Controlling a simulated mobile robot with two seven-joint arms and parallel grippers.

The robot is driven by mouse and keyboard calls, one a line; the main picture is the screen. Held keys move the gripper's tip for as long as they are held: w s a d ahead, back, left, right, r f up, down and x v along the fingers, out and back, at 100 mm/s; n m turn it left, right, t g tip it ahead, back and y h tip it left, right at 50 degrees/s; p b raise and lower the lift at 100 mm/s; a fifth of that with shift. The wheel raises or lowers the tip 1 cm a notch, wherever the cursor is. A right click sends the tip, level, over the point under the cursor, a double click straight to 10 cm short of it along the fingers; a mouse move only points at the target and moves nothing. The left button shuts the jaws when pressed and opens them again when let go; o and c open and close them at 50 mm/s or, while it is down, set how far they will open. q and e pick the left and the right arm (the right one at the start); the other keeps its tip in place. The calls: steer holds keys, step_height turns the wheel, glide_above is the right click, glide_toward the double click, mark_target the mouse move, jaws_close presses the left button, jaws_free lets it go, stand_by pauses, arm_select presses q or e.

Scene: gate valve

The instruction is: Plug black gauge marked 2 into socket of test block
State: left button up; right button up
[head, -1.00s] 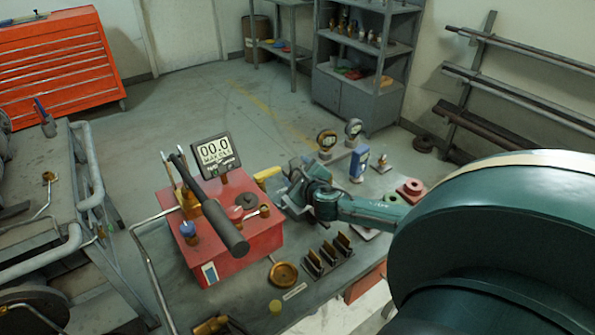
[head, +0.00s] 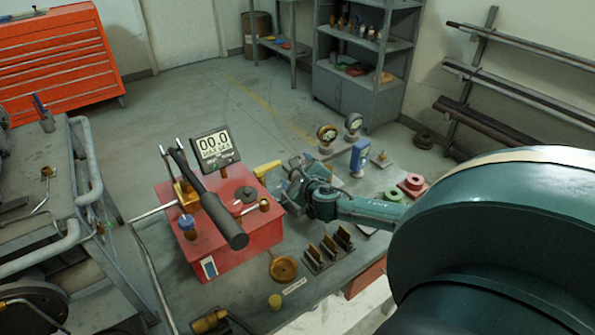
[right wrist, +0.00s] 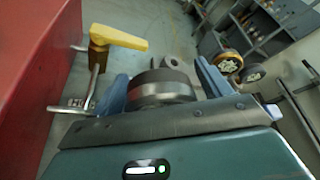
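The test block is a red box (head: 235,240) with a display reading 00.0 (head: 215,148); its side shows at the left of the right wrist view (right wrist: 35,70). Brass fittings (head: 264,205) and a black disc (head: 245,194) are on its top. My right gripper (head: 291,182) is just right of the block, beside a yellow handle (head: 266,170). In the right wrist view its blue fingers are on either side of a dark round body (right wrist: 162,90), apparently the black gauge seen edge-on; its face and mark are hidden. My left gripper is out of view.
Two round gauges (head: 327,134) (head: 353,123) and a blue instrument (head: 359,156) stand behind the gripper. Red and green rings (head: 413,184) (head: 392,197) lie to the right. A brass dish (head: 284,268) and dark upright plates (head: 328,250) are in front. A black-gripped lever (head: 225,222) overhangs the block.

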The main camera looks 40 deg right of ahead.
steer(key=shift+o, duration=0.5)
steer(key=shift+s, duration=0.25)
steer(key=v, duration=1.2)
steer(key=shift+s+a+r+p, duration=0.2)
steer(key=shift+s+r+p, duration=0.05)
steer(key=shift+s+p, duration=0.1)
steer(key=shift+f, duration=0.1)
